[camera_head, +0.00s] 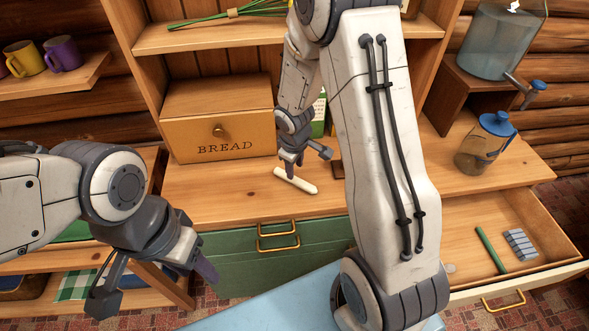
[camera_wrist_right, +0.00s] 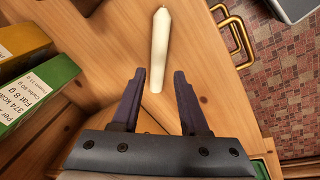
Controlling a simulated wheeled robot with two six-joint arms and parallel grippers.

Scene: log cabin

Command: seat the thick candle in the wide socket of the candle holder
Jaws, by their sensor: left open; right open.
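A white candle (camera_head: 296,181) lies on its side on the wooden counter. In the right wrist view the candle (camera_wrist_right: 160,45) points away from me, its near end between the fingertips in the picture. My right gripper (camera_head: 306,163) is open and empty, just above the candle; I cannot tell if it touches. The same gripper (camera_wrist_right: 158,82) shows both fingers apart. My left gripper (camera_head: 155,285) is open and empty at the lower left, in front of the cabinet. I cannot make out the candle holder; a small dark brown thing (camera_head: 338,170) is mostly hidden behind my right arm.
A bread box (camera_head: 218,120) stands left of the candle. Boxes, one green (camera_wrist_right: 38,100), stand close to the right gripper. A blue-lidded jug (camera_head: 485,145) is at the right. An open drawer (camera_head: 465,275) juts out below it, holding a green stick (camera_head: 491,250).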

